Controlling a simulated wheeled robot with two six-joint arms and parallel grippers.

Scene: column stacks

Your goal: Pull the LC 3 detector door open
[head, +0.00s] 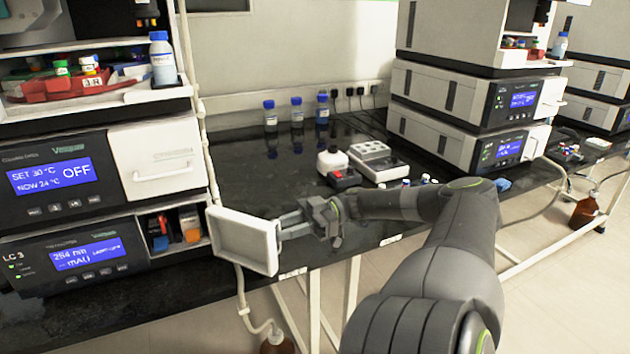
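The LC 3 detector (75,258) is the lower unit at the left, with a blue screen. Its white door (245,241) stands swung out at the unit's right end, its recessed inner side facing left. The compartment (175,229) behind it is exposed and holds small coloured parts. My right gripper (283,224) is on the far side of the door, with its fingertips reaching that outer face. The door panel hides the handle and the tips, so whether they are closed on the handle cannot be told. My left gripper is not in view.
The upper unit (65,182) has its own closed white door (158,160) just above. Blue-capped bottles (297,112) and a small white device (372,160) stand on the black bench (245,145). A tube (240,300) hangs below the door. Much of the bench middle is clear.

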